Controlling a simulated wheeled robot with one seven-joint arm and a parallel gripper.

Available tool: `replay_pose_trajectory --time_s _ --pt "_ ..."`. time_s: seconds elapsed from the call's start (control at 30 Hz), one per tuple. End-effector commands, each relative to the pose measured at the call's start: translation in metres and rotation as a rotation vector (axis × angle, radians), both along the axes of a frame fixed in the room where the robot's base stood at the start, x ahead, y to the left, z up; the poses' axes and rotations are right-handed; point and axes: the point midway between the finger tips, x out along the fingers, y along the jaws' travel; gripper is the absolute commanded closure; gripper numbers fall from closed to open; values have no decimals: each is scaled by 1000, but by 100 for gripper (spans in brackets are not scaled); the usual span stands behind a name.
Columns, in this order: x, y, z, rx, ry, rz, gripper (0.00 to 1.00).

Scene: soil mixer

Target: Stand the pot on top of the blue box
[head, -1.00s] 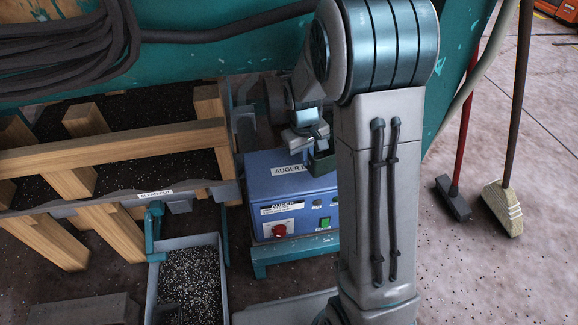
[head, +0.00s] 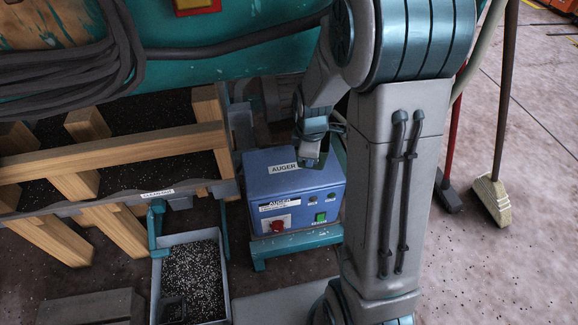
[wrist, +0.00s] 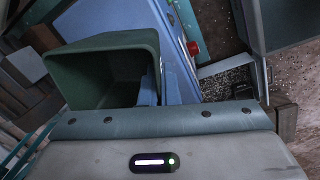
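The pot (wrist: 95,78) is dark green and square, with its open mouth facing the wrist camera. My gripper (wrist: 150,88) appears shut on the pot's wall, with a bluish finger showing inside the mouth. The blue box (head: 293,185) stands low with an AUGER label, a red knob and a green button on its front. In the head view my gripper (head: 311,150) is over the right rear part of the box's top, and the pot is small and dark there. I cannot tell whether the pot's base touches the box. The box also shows in the wrist view (wrist: 175,60).
A grey tray (head: 226,275) of speckled granules stands front left of the box, with a small dark square object inside. A teal machine body (head: 230,62) with coiled cable is behind. Brooms (head: 492,195) stand right.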

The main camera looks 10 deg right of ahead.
Motion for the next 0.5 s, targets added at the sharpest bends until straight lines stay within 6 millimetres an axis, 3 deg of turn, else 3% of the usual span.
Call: replay_pose_trajectory --time_s 0.03,0.23,0.5 --pt "10 9 -13 0 1 5 100" --pt "42 34 -36 -1 0 1 100" --pt "56 45 -48 -1 0 -3 100"
